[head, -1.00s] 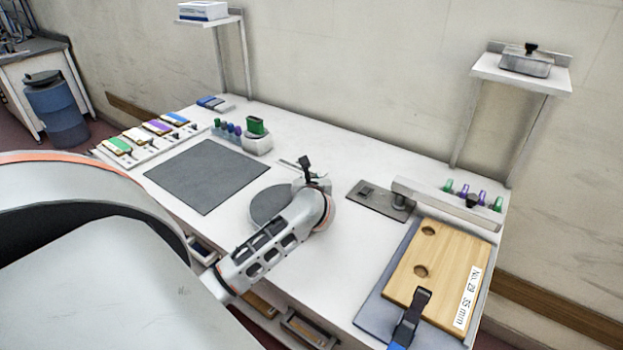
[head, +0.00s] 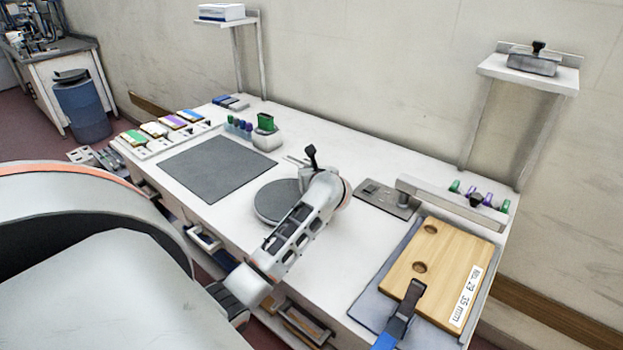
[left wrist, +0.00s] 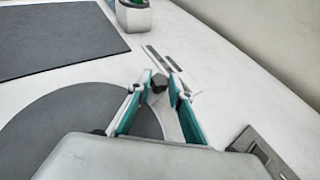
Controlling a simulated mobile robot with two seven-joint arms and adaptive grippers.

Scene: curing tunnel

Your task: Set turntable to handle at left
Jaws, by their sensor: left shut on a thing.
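The turntable is a dark grey round disc (head: 272,203) on the white bench, partly covered by my left arm in the head view. It also shows in the left wrist view (left wrist: 85,128). Its handle has a black knob (head: 311,153), which stands up at the disc's back right side. My left gripper (head: 312,176) is at the handle and hides its lower part. In the left wrist view its two teal-padded fingers (left wrist: 158,100) are on either side of the handle's dark end (left wrist: 158,84), shut on it. My right gripper is not in view.
A dark mat (head: 218,167) lies left of the turntable. A white holder with a green block (head: 265,137) stands behind it. A grey metal plate (head: 385,197) is at right, near a wooden board (head: 435,270) under a black clamp (head: 408,305).

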